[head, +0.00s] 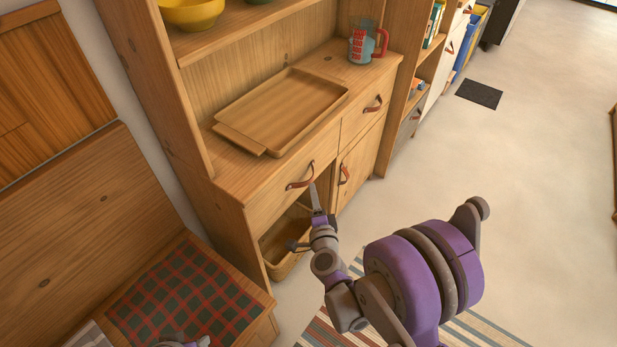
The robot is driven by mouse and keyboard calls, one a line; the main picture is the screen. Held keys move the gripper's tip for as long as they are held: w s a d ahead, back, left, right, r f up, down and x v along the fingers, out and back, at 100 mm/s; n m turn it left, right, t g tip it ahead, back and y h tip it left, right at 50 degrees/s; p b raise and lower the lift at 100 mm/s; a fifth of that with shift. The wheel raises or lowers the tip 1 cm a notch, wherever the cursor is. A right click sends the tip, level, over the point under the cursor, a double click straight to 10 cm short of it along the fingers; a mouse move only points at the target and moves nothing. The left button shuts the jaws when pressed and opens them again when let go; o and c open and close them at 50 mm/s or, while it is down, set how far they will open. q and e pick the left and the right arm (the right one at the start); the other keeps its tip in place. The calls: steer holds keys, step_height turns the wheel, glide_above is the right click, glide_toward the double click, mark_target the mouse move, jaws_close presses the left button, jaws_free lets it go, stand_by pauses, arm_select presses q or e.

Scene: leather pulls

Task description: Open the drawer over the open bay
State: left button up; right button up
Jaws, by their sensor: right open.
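The drawer (266,205) over the open bay is a light wood front in the left half of the cabinet and looks shut. Its brown leather pull (301,181) is a looped strap with a dark fixing at each end. The open bay below holds a wooden or woven bin (280,262). My right gripper (316,196) is open, just below and right of the pull in the picture. A finger reaches up close to the strap; I cannot tell whether they touch. Only a small piece of my left arm shows at the bottom edge; its fingers are out of sight.
The right drawer (352,118) and the door (362,165) below have leather pulls too. A wooden tray (290,103) and a measuring jug (361,45) stand on the counter. A bench with a plaid cushion (180,300) is at left.

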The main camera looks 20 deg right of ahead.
mark_target(310, 177)
steer(key=w, duration=0.5)
steer(key=w+d+f, duration=0.1)
steer(key=w, duration=0.2)
steer(key=shift+f, duration=0.1)
steer(key=shift+c, duration=0.2)
jaws_close()
stand_by(1.0)
